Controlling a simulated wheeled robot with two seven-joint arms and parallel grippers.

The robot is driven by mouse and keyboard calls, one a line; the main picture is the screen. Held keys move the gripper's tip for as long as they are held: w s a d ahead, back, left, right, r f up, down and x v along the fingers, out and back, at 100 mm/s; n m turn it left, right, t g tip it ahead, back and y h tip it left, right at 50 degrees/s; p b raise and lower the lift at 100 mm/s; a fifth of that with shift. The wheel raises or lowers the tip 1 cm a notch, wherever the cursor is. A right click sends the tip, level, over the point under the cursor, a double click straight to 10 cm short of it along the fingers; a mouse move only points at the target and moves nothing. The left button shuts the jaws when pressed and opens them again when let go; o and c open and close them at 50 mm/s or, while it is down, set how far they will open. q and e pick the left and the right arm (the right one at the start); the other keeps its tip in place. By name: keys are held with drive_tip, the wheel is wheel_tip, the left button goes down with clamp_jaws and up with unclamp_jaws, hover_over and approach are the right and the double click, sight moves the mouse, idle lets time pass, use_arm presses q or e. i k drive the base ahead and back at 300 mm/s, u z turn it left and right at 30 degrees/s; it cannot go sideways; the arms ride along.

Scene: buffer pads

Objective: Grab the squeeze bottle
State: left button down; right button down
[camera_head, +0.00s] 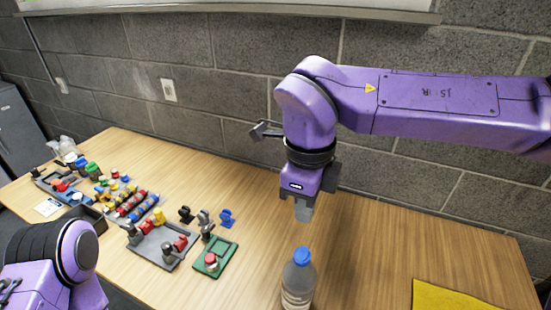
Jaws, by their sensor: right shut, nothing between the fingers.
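A clear bottle (297,281) with a blue cap stands upright on the wooden table at the bottom centre of the head view. Its lower end is cut off by the picture edge. I cannot tell for sure that it is the squeeze bottle. My right gripper (303,212) points down, shut and empty, above and behind the bottle in the picture, apart from it. My left arm shows at the lower left, but its gripper is not visible.
A green board with a red button (213,258) and a grey board with coloured parts (162,246) lie left of the bottle. More small items crowd the table's left end. A yellow sheet (450,297) lies at the right. The table (420,240) right of the bottle is mostly clear.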

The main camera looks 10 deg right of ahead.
sight(298, 281)
drive_tip(key=k, duration=1)
